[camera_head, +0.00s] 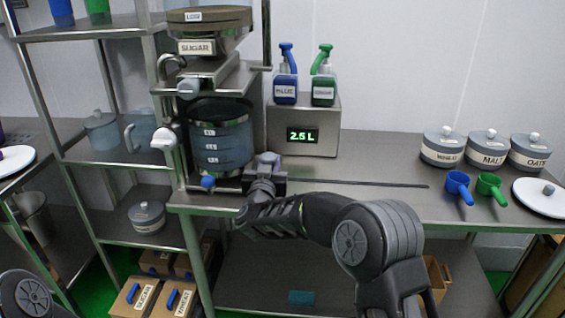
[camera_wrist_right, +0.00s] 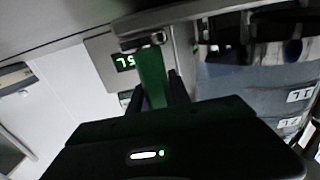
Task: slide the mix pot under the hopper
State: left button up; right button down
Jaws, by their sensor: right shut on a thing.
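The mix pot (camera_head: 222,148), a see-through blue-grey vessel with litre marks and a dark rim, stands upright at the left end of the bench. It is below the shelf carrying the hopper labelled SUGAR (camera_head: 210,32); I cannot tell whether it is exactly centred. The pot also shows at the right of the right wrist view (camera_wrist_right: 255,88). My right gripper (camera_head: 264,165) is at the pot's right side. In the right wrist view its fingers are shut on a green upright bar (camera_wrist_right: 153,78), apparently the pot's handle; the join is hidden. My left gripper is not in view.
A steel box with a 2.5 L display (camera_head: 303,134) stands right of the pot, carrying a blue (camera_head: 285,88) and a green (camera_head: 323,88) pump bottle. A thin dark rod (camera_head: 370,184) lies along the bench. Lidded canisters (camera_head: 442,150) and scoops (camera_head: 458,186) stand farther right.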

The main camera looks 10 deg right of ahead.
jog(key=shift+a, duration=0.3)
jog(key=c, duration=1.2)
grip_release()
jog(key=shift+w, duration=0.15)
jog(key=b+v, duration=0.1)
jog(key=v, duration=0.7)
jog(key=shift+w, duration=0.1)
